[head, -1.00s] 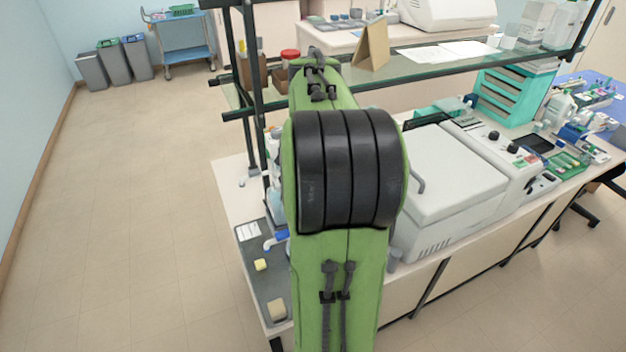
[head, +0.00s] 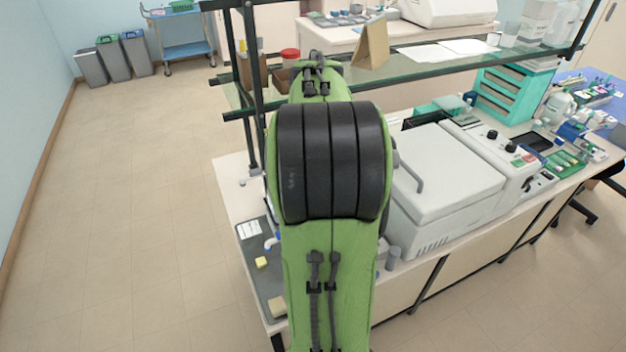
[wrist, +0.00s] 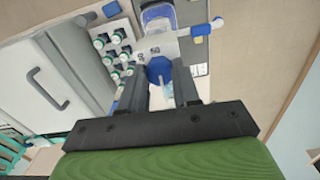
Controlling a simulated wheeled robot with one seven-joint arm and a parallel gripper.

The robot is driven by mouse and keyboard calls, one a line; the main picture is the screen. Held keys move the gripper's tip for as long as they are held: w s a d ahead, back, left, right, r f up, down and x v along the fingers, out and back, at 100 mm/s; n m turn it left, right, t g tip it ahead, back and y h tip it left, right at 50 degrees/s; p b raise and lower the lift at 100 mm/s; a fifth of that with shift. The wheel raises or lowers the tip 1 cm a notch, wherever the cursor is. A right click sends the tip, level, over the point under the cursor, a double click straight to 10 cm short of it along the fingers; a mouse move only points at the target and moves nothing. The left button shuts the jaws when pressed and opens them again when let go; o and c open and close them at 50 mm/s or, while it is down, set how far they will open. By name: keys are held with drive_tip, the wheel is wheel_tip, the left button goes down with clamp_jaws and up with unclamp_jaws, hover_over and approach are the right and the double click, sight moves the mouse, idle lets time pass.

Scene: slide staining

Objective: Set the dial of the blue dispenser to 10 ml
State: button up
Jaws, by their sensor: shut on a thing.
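In the wrist view, the dispenser's pale head (wrist: 170,47) carries dark number marks, one of which looks like 50; the rest are too small to read. Its blue dial (wrist: 159,68) faces my gripper (wrist: 161,78). The two dark fingers stand on either side of the dial and are shut on it. I cannot read the dial's setting. A blue-rimmed clear part (wrist: 158,14) of the dispenser shows beyond the head. In the head view my green arm hides the gripper and most of the dispenser.
Several white-capped bottles (wrist: 115,45) stand left of the dispenser in the wrist view. The white lidded machine (head: 450,175) is right of my arm in the head view. A glass shelf (head: 430,63) crosses above the bench. Floor (head: 140,220) at left is clear.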

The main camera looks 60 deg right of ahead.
drive_tip(key=shift+n, duration=0.4)
drive_tip(key=o, duration=1.1)
drive_tip(key=shift+c, duration=0.2)
wheel_tip(320, 180, up, 16)
drive_tip(key=p, duration=0.2)
drive_tip(key=shift+f, duration=0.15)
